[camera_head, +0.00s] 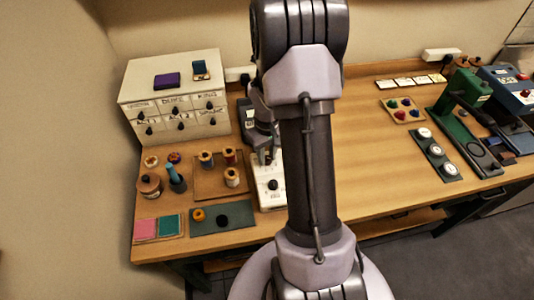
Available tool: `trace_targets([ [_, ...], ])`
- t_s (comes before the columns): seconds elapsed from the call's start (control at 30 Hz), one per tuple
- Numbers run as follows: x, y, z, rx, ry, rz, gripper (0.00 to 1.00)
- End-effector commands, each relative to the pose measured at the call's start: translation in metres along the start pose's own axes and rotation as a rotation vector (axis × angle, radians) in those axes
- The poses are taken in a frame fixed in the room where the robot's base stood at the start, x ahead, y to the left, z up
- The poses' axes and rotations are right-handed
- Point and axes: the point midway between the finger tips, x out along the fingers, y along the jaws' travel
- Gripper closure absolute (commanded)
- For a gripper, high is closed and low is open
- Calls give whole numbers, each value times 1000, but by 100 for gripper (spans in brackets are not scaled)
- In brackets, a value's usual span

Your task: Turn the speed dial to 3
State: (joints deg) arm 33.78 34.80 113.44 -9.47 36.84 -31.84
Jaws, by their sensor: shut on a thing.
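A white control panel (268,198) lies on the table left of my upright arm link, which covers its right side. A black knob (272,185) stands on its lower part, clear of my fingers. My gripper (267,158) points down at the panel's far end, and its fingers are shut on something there. That thing is hidden between the fingers; by its place it looks like the speed dial. Its number marks and pointer are too small or covered to read.
A white drawer cabinet (205,75) stands back left. A thread-spool tray (208,188) and a dark green mat (240,213) lie close left of the panel. Green machine (468,125) and button strip (435,155) stand right. The table's middle right is clear.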

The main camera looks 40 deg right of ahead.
Motion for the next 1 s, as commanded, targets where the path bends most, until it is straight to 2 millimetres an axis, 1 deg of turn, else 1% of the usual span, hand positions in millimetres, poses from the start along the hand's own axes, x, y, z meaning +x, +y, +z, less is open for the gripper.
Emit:
trace_targets([
  [0.3,0,0,0,-55,0,0,100],
  [0.67,0,0,0,-58,0,0,100],
  [0.7,0,0,0,-58,0,0,70],
  [0.8,0,0,0,-57,0,0,52],
  [1.0,0,0,0,-57,0,0,52],
])
